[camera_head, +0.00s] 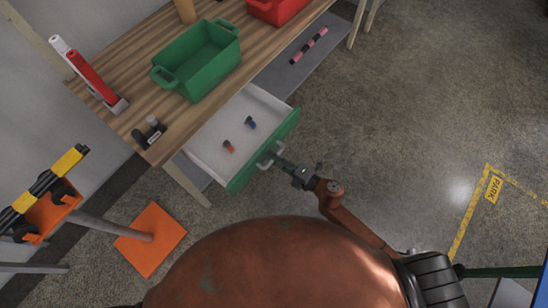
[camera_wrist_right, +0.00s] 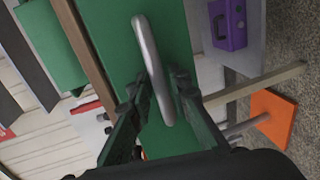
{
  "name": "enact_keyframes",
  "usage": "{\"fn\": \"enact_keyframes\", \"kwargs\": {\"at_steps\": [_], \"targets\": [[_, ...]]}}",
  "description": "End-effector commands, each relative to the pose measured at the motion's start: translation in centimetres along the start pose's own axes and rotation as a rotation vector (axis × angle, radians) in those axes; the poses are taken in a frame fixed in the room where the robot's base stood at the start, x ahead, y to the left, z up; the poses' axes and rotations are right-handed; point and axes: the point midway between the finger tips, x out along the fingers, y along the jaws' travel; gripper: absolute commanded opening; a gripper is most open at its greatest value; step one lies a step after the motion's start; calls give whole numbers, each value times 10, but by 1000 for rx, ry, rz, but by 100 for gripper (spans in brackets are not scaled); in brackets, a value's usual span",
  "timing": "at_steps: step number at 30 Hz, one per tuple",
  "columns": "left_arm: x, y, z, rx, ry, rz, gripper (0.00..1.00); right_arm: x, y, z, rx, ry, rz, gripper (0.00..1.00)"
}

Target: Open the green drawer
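The green drawer (camera_head: 262,150) is pulled out from under the wooden table, its white inside showing. Its green front also fills the middle of the right wrist view (camera_wrist_right: 165,25). A grey bar handle (camera_head: 268,154) is on the front; it shows large in the right wrist view (camera_wrist_right: 148,55). The exact finger contact is hard to see. My left gripper is not in view.
Two small objects (camera_head: 250,123) (camera_head: 228,146) lie in the drawer. A green bin (camera_head: 198,60), a red bin (camera_head: 277,8) and a red-and-white tool (camera_head: 90,75) stand on the table (camera_head: 130,50). An orange-footed stand (camera_head: 150,240) is at left.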

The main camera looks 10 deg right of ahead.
Motion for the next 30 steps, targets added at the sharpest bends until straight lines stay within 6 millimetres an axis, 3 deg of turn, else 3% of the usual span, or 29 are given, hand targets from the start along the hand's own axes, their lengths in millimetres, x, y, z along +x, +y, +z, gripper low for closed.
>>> {"fn": "enact_keyframes", "kwargs": {"at_steps": [7,11,24,30], "targets": [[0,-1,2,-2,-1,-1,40,-2,0,0,1,0,0,18],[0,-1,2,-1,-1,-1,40,-14,-1,0,1,0,-1,18],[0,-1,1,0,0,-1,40,-99,-1,0,1,0,-1,18],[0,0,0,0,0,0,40,-118,0,0,1,0,0,18]]}}
